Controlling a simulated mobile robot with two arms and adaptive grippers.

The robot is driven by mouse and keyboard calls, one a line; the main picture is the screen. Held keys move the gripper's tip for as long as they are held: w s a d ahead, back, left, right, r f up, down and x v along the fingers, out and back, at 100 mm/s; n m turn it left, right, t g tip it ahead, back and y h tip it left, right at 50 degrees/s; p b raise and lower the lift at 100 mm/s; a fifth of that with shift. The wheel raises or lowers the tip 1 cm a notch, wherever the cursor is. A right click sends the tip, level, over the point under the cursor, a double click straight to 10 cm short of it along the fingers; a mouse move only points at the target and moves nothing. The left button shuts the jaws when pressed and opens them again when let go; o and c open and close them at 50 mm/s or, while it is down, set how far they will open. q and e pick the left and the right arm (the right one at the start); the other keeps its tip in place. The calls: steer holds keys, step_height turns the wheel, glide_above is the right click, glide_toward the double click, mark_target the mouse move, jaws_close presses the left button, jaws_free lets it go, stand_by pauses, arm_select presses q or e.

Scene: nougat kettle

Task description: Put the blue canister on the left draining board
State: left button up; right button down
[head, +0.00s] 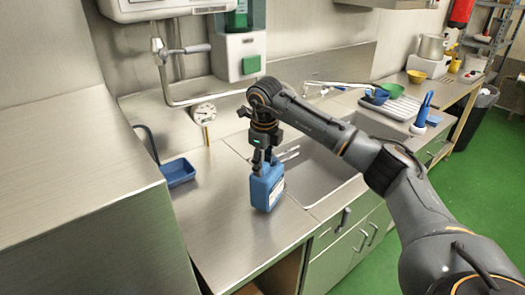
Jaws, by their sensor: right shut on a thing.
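The blue canister (266,188) is upright with a white label on its right side. It is at the left draining board (235,232), the bare steel surface left of the sink (325,180). My right gripper (262,160) points down from above and is shut on the top of the canister. The canister's bottom is at or just above the board near its front edge; I cannot tell if it touches. The gripper hides the canister's top. My left gripper is not in view.
A blue tray (178,172) and a round dial gauge (204,113) are at the back left of the board. A tall steel cabinet (90,215) stands to the left. Blue and yellow bowls lie beyond the sink. The front of the board is clear.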

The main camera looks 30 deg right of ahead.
steer(key=shift+w+d+f, duration=0.1)
steer(key=shift+f, duration=0.2)
steer(key=shift+f, duration=0.15)
steer(key=c, duration=0.7)
jaws_free()
step_height(320, 180, up, 12)
steer(key=s+a+b, duration=0.1)
steer(key=s+b, duration=0.1)
